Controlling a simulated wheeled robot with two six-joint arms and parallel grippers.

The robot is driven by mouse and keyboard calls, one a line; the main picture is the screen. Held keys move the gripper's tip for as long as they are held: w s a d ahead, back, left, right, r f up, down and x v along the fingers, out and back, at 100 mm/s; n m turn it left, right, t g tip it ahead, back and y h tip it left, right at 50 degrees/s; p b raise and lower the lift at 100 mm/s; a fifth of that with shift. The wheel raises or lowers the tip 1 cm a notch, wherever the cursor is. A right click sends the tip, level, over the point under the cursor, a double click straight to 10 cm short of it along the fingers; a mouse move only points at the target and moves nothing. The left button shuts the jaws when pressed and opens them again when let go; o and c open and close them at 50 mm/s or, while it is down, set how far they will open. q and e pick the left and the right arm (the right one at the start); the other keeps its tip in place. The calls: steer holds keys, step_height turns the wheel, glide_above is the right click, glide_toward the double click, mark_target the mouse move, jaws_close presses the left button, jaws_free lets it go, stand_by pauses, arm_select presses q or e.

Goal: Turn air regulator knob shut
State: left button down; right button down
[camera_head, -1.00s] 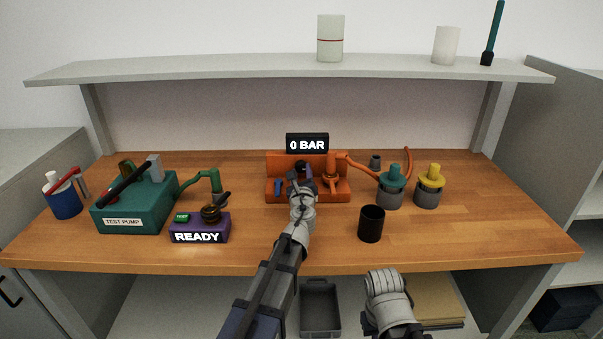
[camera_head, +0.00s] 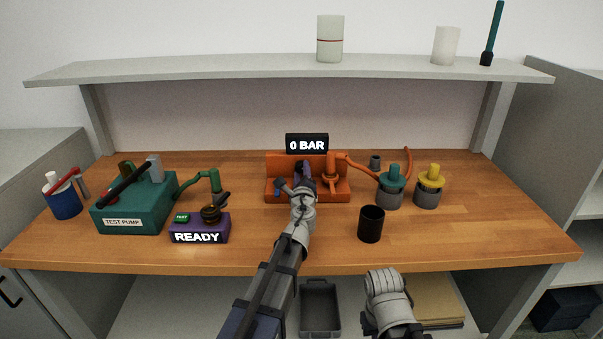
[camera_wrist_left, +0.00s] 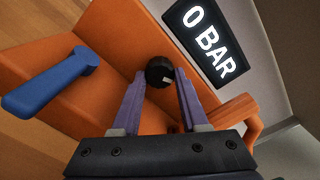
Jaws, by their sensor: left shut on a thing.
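The air regulator knob (camera_wrist_left: 160,72) is small and black, with a pale mark on its face. It sits on the orange regulator block (camera_head: 340,187), below the black display (camera_head: 307,143) that reads 0 BAR. My left gripper (camera_head: 303,174) reaches the block from the front. In the left wrist view its two purple fingers (camera_wrist_left: 160,80) are closed on the knob, one on each side. In the head view my gripper mostly hides the knob.
A blue lever (camera_wrist_left: 48,80) is on the block close beside my left fingers. An orange hose runs right to the teal-topped canister (camera_head: 390,190). A black cup (camera_head: 371,224) stands nearby. The test pump (camera_head: 140,205) and purple READY box (camera_head: 200,228) are at left.

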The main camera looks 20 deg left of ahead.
arm_select(q)
steer(key=n, duration=0.6)
steer(key=shift+r, duration=0.1)
steer(key=n, duration=0.6)
steer(key=shift+n, duration=0.3)
stand_by(0.3)
steer(key=shift+c, duration=2.1)
jaws_free()
steer(key=shift+s, duration=0.15)
steer(key=v, duration=0.7)
steer(key=shift+s+d+r, duration=0.1)
steer(key=shift+s+d, duration=0.05)
steer(key=shift+s, duration=0.2)
